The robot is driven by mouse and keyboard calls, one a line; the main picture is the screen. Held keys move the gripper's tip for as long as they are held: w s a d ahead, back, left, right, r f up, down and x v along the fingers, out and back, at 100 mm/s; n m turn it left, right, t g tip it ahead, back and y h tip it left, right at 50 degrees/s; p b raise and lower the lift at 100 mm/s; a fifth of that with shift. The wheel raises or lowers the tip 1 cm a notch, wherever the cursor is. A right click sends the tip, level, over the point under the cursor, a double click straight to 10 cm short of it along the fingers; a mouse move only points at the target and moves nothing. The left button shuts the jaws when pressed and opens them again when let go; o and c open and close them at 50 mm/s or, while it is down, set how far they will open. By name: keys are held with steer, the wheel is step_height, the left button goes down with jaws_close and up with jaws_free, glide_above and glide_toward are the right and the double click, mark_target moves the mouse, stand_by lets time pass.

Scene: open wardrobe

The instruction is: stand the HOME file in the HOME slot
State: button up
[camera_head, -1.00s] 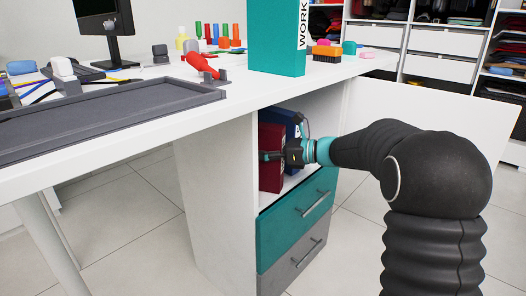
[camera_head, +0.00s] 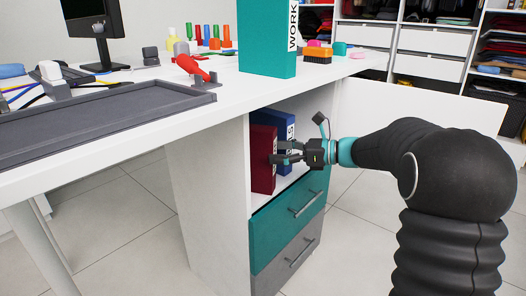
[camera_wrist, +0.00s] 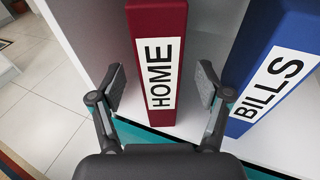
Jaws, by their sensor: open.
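The dark red HOME file (camera_head: 262,160) stands upright at the left inside the open compartment under the desk, its HOME label facing out. It also shows in the wrist view (camera_wrist: 157,20). My gripper (camera_head: 276,153) is in front of the file's spine with nothing between its fingers. In the wrist view its fingers (camera_wrist: 160,84) are spread wide, one on each side of the HOME label. The slot's own markings and any divider are not visible.
The blue BILLS file (camera_wrist: 270,65) stands to the right of the HOME file. The teal WORK file (camera_head: 262,40) stands on the desk (camera_head: 225,105) above. A grey tray (camera_head: 90,120) lies at the left. A teal drawer (camera_head: 285,215) is below the compartment.

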steer(key=shift+f+v, duration=0.35)
steer(key=shift+v, duration=1.9)
steer(key=s+a+f+n+g+h, duration=0.15)
steer(key=s+n+h, duration=0.65)
steer(key=s, duration=1)
steer(key=s+d+f+n+t+h, duration=0.1)
steer(key=s+d+f+n+h, duration=0.2)
steer(key=s+d+n, duration=0.2)
steer(key=s+d+f+n+t+h, duration=0.1)
steer(key=s+d+f+n+h, duration=0.2)
steer(key=s+d+n, duration=0.3)
steer(key=s+n+h, duration=0.1)
steer(key=s+n, duration=0.1)
steer(key=s, duration=0.3)
steer(key=shift+s+t+h, duration=0.25)
steer(key=shift+t+h, duration=0.05)
steer(key=shift+t, duration=0.05)
